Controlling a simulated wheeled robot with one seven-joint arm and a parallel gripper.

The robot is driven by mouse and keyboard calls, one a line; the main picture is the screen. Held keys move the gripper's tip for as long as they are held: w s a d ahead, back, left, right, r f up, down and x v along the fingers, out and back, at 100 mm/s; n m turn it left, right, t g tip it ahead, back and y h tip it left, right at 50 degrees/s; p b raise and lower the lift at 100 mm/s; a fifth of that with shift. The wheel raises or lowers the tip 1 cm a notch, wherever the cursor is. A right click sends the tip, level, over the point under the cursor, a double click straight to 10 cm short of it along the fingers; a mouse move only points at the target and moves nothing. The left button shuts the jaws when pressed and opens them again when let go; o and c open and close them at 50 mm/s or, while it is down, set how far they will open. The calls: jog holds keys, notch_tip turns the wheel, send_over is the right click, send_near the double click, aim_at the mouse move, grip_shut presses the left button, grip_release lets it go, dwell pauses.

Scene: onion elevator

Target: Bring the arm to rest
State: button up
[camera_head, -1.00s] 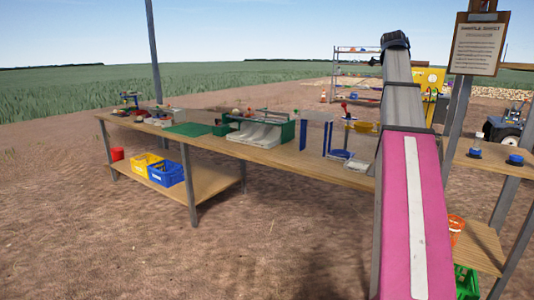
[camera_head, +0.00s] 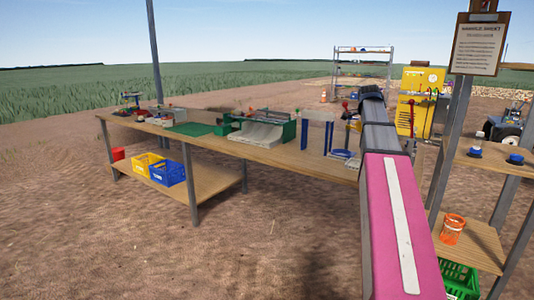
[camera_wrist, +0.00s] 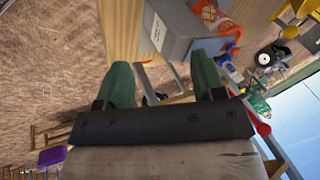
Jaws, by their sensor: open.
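My gripper (camera_wrist: 163,85) shows in the wrist view with its two green fingers spread wide apart and nothing held between them. Behind the fingers are a grey box with a white label (camera_wrist: 175,28) and a wooden tabletop (camera_wrist: 122,30), seen at a tilt. In the head view my pink and grey arm reaches up from the lower right, and the gripper itself is hidden from that view.
A long wooden workbench (camera_head: 300,160) with a green and white machine (camera_head: 262,132) stands left of my arm. A shelf stand (camera_head: 468,240) with an orange bucket (camera_head: 453,229) and a green crate (camera_head: 460,279) is close on the right. A yellow cabinet (camera_head: 420,90) stands behind. Bare ground lies front left.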

jog(key=s+a+f+n+g+y, duration=0.1)
jog(key=s+a+f+n, duration=0.25)
jog(key=f, duration=0.55)
jog(key=s+a+f+n, duration=0.25)
jog(key=a+f, duration=0.25)
jog(key=f, duration=0.4)
jog(key=s+a+f+n+g+y, duration=0.15)
jog(key=a+f+n, duration=0.3)
jog(key=f, duration=0.45)
jog(key=s+a+f+n, duration=0.5)
jog(key=s+f, duration=0.3)
jog(key=f, duration=0.1)
jog(key=s+a+f+n+g+y, duration=0.1)
jog(key=s+a+f+n, duration=0.4)
jog(key=s+f, duration=0.3)
jog(key=shift+a+f, duration=0.35)
jog(key=shift+f, duration=0.35)
